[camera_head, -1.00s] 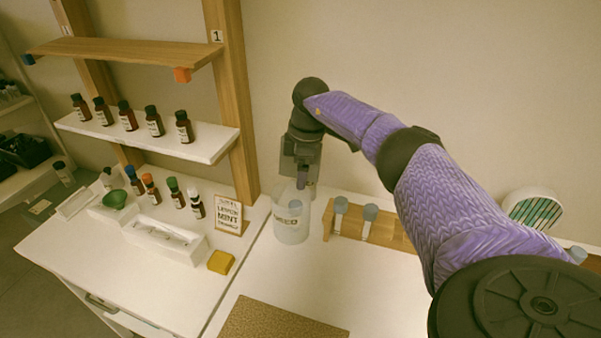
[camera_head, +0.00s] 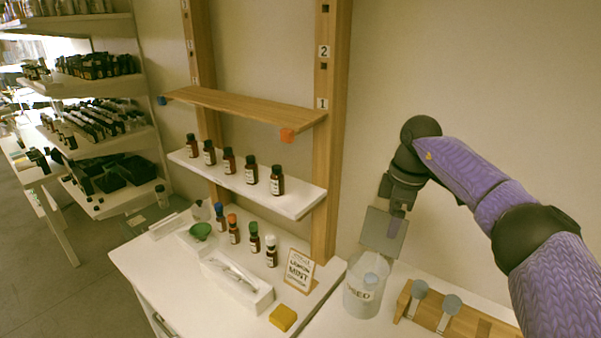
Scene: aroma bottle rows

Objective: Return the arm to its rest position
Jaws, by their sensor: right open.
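My right arm, with a purple sleeve and dark joints, comes in from the right. Its gripper (camera_head: 394,226) points down, open, just above and slightly right of a clear jar (camera_head: 358,302) labelled USED. Something small and bluish is inside the jar; I cannot tell what it is. A grey, partly see-through square plate shows around the fingers. My left arm is not in view.
Left are a lemon mint card (camera_head: 299,270), a yellow block (camera_head: 283,318), a white tray (camera_head: 238,288), colour-capped bottles and a green bowl (camera_head: 201,231). Brown bottles line the white shelf (camera_head: 300,203).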

